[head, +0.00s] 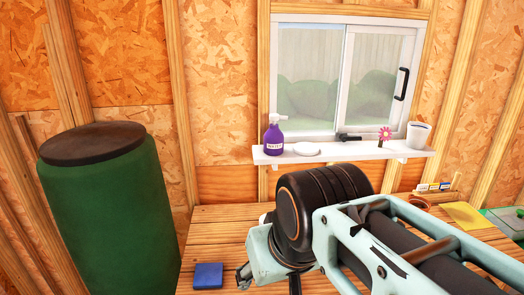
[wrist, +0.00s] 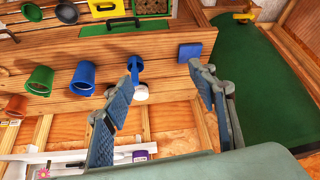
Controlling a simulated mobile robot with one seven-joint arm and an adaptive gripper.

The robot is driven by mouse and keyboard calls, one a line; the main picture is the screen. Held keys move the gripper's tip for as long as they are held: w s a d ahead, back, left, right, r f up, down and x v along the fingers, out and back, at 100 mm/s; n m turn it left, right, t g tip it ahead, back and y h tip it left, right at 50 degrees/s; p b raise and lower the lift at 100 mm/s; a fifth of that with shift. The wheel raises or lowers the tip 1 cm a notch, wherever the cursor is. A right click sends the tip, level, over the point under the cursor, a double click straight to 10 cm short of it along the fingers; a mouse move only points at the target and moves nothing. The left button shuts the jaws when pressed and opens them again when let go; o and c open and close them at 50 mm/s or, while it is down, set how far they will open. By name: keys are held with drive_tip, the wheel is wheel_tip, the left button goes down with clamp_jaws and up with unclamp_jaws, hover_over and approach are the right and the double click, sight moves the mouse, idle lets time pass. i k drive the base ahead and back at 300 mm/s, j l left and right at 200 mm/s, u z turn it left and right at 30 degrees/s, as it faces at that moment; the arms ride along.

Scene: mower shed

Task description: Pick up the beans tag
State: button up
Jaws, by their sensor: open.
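A small wooden rack with several little tags (head: 433,187) stands at the back right of the bench in the head view. The tags carry coloured marks, but the lettering is too small to read, so I cannot tell which is the beans tag. Similar small tags (wrist: 9,123) show at the left edge of the wrist view. My gripper (wrist: 165,75) is open, with nothing between its fingers, above the bench by the blue square block (head: 208,275). It is well to the left of the rack in the head view. My arm hides the middle of the bench.
A green barrel (head: 108,210) stands left. A yellow sheet (head: 467,215) lies right.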

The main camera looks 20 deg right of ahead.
sight(434, 186)
drive_tip(key=z, duration=1.85)
